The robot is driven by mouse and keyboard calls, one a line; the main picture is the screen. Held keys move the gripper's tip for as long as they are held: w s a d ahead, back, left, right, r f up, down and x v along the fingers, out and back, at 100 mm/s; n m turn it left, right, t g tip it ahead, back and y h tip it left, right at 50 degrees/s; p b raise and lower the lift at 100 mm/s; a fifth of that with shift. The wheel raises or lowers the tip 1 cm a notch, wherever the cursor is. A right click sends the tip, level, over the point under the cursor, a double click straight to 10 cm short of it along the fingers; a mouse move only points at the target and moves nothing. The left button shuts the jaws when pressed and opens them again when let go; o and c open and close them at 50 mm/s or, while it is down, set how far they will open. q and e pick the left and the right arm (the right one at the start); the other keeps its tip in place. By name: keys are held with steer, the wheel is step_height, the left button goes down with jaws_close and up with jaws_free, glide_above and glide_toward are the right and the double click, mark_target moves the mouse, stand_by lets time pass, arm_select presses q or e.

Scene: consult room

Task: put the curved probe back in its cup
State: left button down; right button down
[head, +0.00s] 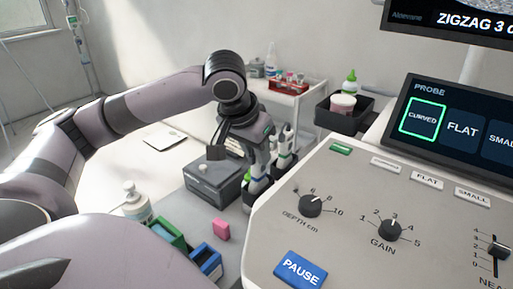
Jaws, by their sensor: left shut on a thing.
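My left gripper (240,140) reaches in from the left and points down beside the console's left side. It is shut on a grey probe with a green mark (266,130), which I take to be the curved probe. The probe's lower end is at or in a holder cup (258,188) on the console's side; the arm and the angle hide how deep it sits. Other light-coloured probes (284,142) stand upright in the cups just behind. The console screen has its CURVED tile (423,120) outlined in green. My right gripper is not in view.
A grey box (213,185) stands left of the cups. A pump bottle (136,203), green box (168,235), pink block (221,229) and blue box (206,262) are nearer. The console panel (350,200) fills the right. A white trolley (310,95) stands behind.

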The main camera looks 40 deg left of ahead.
arm_select(q)
steer(key=c, duration=0.8)
jaws_free()
steer(key=shift+c, duration=0.2)
